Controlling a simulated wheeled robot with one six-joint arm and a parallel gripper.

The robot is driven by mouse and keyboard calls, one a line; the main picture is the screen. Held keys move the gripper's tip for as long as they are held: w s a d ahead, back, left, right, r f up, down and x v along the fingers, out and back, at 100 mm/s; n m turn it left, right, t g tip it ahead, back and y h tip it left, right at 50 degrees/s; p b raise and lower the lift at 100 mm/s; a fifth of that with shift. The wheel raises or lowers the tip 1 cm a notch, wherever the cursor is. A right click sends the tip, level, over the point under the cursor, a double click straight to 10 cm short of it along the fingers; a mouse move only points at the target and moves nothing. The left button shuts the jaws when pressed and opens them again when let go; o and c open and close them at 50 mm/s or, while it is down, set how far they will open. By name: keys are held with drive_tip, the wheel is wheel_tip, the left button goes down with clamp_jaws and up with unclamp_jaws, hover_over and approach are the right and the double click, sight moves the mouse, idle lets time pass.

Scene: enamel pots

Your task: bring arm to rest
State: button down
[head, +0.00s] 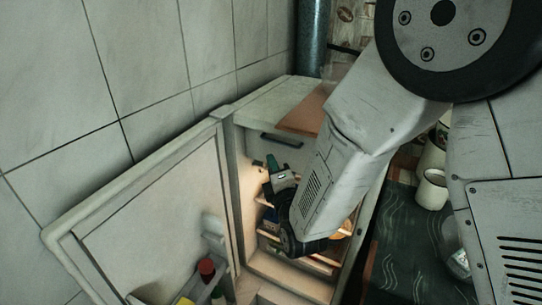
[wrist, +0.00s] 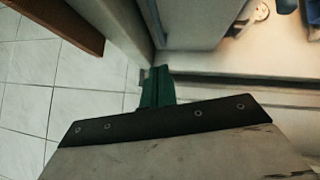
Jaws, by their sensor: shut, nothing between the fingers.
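My gripper (head: 271,162) is at the end of my arm, which reaches down from the upper right to the front of an open fridge (head: 290,268). It is in front of or just inside the lit interior; I cannot tell exactly how deep. In the wrist view the green fingers (wrist: 157,86) are together and hold nothing. There they appear beside a pale edge of the fridge, and I cannot tell if they touch it. The fridge door (head: 150,210) is swung wide open to the left. My forearm hides much of the interior.
A red-capped item (head: 207,269) stands in the door's shelf. A brown board (head: 306,110) lies on the fridge top. A white mug (head: 432,189) stands at the right on a dark patterned surface (head: 405,245). Pale floor tiles (wrist: 75,75) show clear at the left of the wrist view.

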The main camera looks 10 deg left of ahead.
drive_tip(key=v, duration=0.8)
wheel_tip(320, 180, down, 9)
drive_tip(key=s+m+g+h, duration=0.2)
drive_tip(key=m+g, duration=0.2)
drive_tip(key=g, duration=0.1)
drive_tip(key=s+d+f+m+g+h, duration=0.2)
drive_tip(key=s+d+m+g+h, duration=0.1)
drive_tip(key=d+m+g, duration=0.35)
drive_tip(key=s+d+r+m+g+h, duration=0.2)
drive_tip(key=s+d+r+m, duration=0.5)
drive_tip(key=s+d+r, duration=0.2)
drive_tip(key=s+d+r+m+g+h, duration=0.2)
drive_tip(key=s+d+r+m, duration=0.6)
drive_tip(key=d+r, duration=0.5)
drive_tip(key=s+d, duration=0.1)
drive_tip(key=d, duration=0.4)
drive_tip(key=shift+d+g, duration=0.25)
drive_tip(key=shift+g, duration=0.1)
